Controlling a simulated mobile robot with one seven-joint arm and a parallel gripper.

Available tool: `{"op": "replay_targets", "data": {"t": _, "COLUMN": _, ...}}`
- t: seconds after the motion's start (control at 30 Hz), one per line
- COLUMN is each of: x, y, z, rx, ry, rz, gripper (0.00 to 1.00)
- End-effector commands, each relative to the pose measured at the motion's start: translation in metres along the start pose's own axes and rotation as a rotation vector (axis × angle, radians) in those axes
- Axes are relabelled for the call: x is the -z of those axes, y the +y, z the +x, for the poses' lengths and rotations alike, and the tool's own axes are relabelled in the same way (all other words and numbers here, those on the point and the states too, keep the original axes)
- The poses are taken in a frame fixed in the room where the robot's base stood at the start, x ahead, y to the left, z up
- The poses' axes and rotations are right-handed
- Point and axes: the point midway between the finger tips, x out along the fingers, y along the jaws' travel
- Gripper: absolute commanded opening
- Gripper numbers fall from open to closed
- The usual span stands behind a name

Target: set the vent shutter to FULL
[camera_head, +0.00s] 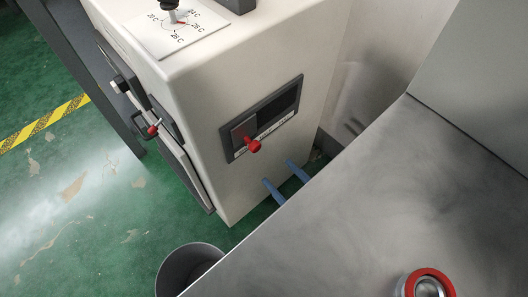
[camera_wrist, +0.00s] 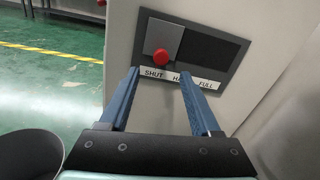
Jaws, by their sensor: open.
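The vent shutter is a dark framed slot on the machine's side, with a grey sliding plate (camera_head: 243,131) at its left end; the plate also shows in the wrist view (camera_wrist: 165,36). A red knob (camera_head: 253,146) sits at the plate's lower edge. In the wrist view the knob (camera_wrist: 161,57) stands above the SHUT mark on the label strip (camera_wrist: 180,78), with HALF partly hidden and FULL to the right. My gripper (camera_head: 278,172) is open and empty, its blue fingers below the slot. In the wrist view its fingertips (camera_wrist: 158,71) flank the knob without visibly holding it.
A temperature dial (camera_head: 170,28) is on the machine's top, and a red-tipped lever (camera_head: 153,130) on its left face. A round bin (camera_head: 163,276) stands on the green floor. A grey worktop (camera_head: 400,200) at right carries a red-rimmed round object (camera_head: 430,272).

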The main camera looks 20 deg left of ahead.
Motion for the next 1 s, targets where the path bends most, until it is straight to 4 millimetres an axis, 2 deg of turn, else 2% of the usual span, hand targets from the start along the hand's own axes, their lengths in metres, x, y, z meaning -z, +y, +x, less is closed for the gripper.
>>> {"op": "replay_targets", "data": {"t": 0.1, "x": 0.003, "y": 0.001, "z": 0.026, "rx": -0.004, "ry": -0.001, "rz": -0.001, "gripper": 0.64}}
{"op": "replay_targets", "data": {"t": 0.3, "x": 0.002, "y": 0.0, "z": 0.059, "rx": -0.002, "ry": 0.0, "rz": -0.002, "gripper": 0.64}}
{"op": "replay_targets", "data": {"t": 0.5, "x": 0.001, "y": -0.001, "z": 0.073, "rx": 0.001, "ry": 0.001, "rz": -0.001, "gripper": 0.64}}
{"op": "replay_targets", "data": {"t": 0.77, "x": 0.0, "y": -0.001, "z": 0.074, "rx": 0.001, "ry": 0.002, "rz": 0.0, "gripper": 0.64}}
{"op": "replay_targets", "data": {"t": 0.8, "x": 0.0, "y": -0.001, "z": 0.074, "rx": 0.001, "ry": 0.002, "rz": 0.0, "gripper": 0.62}}
{"op": "replay_targets", "data": {"t": 0.87, "x": 0.0, "y": -0.001, "z": 0.074, "rx": 0.001, "ry": 0.002, "rz": 0.0, "gripper": 0.52}}
{"op": "replay_targets", "data": {"t": 1.0, "x": 0.0, "y": -0.001, "z": 0.074, "rx": 0.001, "ry": 0.002, "rz": -0.001, "gripper": 0.26}}
